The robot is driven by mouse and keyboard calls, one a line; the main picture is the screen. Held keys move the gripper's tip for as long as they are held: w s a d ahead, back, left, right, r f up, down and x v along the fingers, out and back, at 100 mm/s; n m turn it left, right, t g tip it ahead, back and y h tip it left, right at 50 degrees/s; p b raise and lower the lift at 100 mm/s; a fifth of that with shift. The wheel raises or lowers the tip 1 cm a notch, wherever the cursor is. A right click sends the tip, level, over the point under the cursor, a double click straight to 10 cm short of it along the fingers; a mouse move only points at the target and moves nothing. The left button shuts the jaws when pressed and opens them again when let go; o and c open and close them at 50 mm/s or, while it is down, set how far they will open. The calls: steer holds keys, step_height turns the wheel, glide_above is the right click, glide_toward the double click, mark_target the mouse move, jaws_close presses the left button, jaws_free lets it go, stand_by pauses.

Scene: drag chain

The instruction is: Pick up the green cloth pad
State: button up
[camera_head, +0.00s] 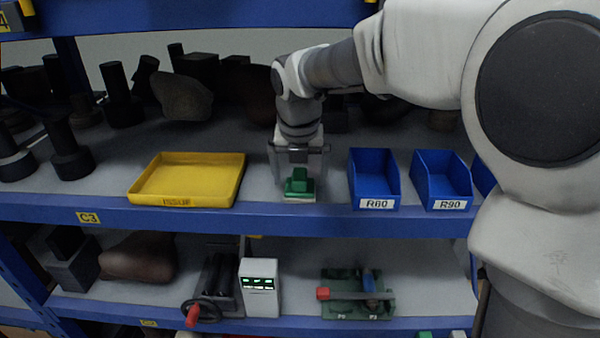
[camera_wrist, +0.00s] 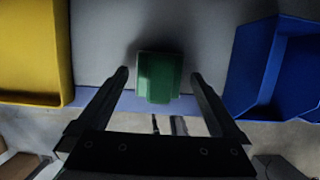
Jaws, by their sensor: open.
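The green cloth pad (camera_head: 299,187) sits at the front edge of the upper shelf, between the yellow tray and the blue bins. It shows a raised green block on a pale base in the head view. In the wrist view the green pad (camera_wrist: 158,82) lies between and slightly beyond my fingertips, with a gap on each side. My gripper (camera_head: 298,174) is open, pointing down over the pad. In the wrist view my gripper (camera_wrist: 160,77) holds nothing, and its fingers stand apart on the left and right of the pad.
A yellow tray (camera_head: 187,199) stands to the left. Blue bins marked R60 (camera_head: 376,203) and R90 (camera_head: 447,204) stand to the right. Dark cylinders and rock-like lumps (camera_head: 183,96) fill the back left. The lower shelf (camera_head: 440,280) holds a vise, a white box and a green fixture.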

steer(key=shift+w+f, duration=0.2)
steer(key=shift+f, duration=0.5)
steer(key=c, duration=1.2)
steer(key=shift+r, duration=0.2)
